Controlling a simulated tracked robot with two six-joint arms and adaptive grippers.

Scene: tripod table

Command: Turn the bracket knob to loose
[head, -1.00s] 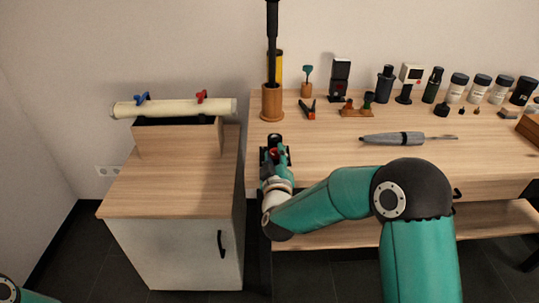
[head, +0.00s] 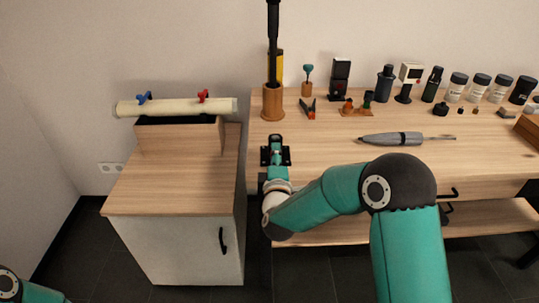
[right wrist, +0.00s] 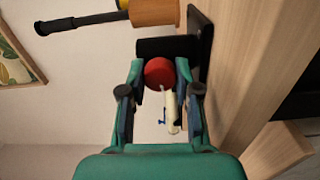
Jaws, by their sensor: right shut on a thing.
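The red bracket knob (right wrist: 159,72) shows in the right wrist view between the two fingers of my right gripper (right wrist: 161,80). The gripper is shut on it, with a finger on each side. The black bracket (right wrist: 168,47) is just beyond the knob, at the table edge. In the head view my right gripper (head: 276,152) is at the bracket (head: 285,155) on the left front corner of the table; the knob is hidden there. My left gripper is out of view; only part of that arm shows at the lower left.
The wooden table (head: 330,155) carries a grey pen-shaped tool (head: 392,138) and several small items and jars along the back. A brown cylindrical holder (head: 272,103) with a tall dark pole stands behind the bracket. A cabinet (head: 180,190) with a cream tube (head: 175,107) stands left.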

